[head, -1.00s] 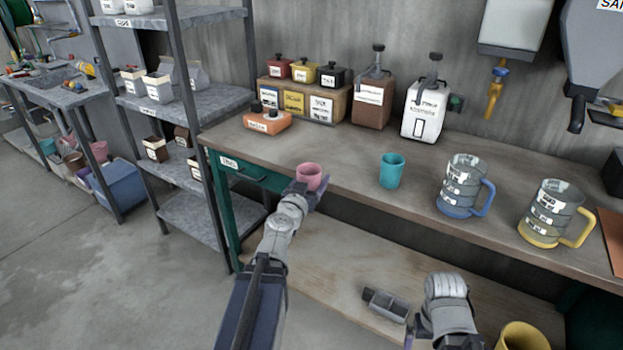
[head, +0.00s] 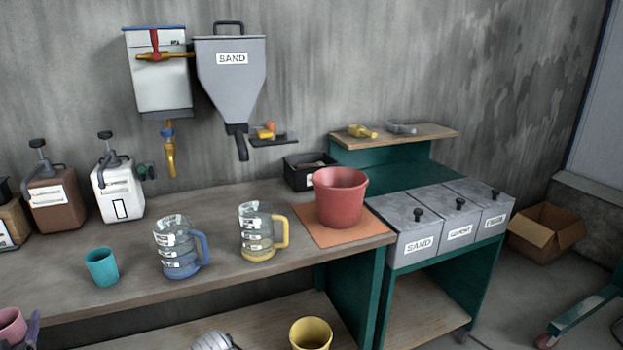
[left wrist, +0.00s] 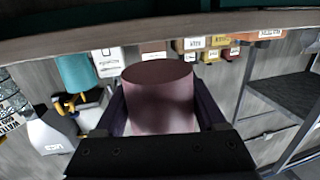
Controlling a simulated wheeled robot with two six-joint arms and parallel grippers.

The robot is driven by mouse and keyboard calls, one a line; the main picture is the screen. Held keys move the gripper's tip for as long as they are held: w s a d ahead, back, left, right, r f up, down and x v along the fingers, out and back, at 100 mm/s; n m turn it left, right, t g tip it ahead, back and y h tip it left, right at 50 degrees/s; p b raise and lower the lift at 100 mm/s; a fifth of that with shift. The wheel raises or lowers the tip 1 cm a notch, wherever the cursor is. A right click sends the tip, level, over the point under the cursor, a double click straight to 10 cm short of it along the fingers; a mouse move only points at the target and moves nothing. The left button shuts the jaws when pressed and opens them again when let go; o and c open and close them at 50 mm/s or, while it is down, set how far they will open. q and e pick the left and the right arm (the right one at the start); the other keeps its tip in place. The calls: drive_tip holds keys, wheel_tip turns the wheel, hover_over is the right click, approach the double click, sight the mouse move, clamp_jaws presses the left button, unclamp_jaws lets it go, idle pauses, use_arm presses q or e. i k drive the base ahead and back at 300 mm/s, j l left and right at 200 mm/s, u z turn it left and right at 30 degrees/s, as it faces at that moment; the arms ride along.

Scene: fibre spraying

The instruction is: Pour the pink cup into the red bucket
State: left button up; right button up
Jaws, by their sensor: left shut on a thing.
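The pink cup (head: 12,326) is at the bottom left corner of the head view, partly cut off by the frame edge. My left gripper (head: 28,332) is shut on it, at the front edge of the bench. In the left wrist view the pink cup (left wrist: 158,100) fills the space between the two dark fingers of my left gripper (left wrist: 158,115). What is inside the cup cannot be seen. The red bucket (head: 341,200) stands upright on an orange mat (head: 378,226) at the bench's right end, well apart from the cup. My right gripper's fingers are not in view.
Between cup and bucket, a teal cup (head: 102,268), a blue-handled jug (head: 178,250) and a yellow-handled jug (head: 258,232) stand on the bench (head: 130,240). A sand hopper (head: 232,80) hangs above. A yellow container (head: 311,335) is below.

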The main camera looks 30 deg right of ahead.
sight(340, 192)
drive_tip(key=k+l+z, duration=0.15)
drive_tip(key=l, duration=2.2)
drive_tip(key=i, duration=0.05)
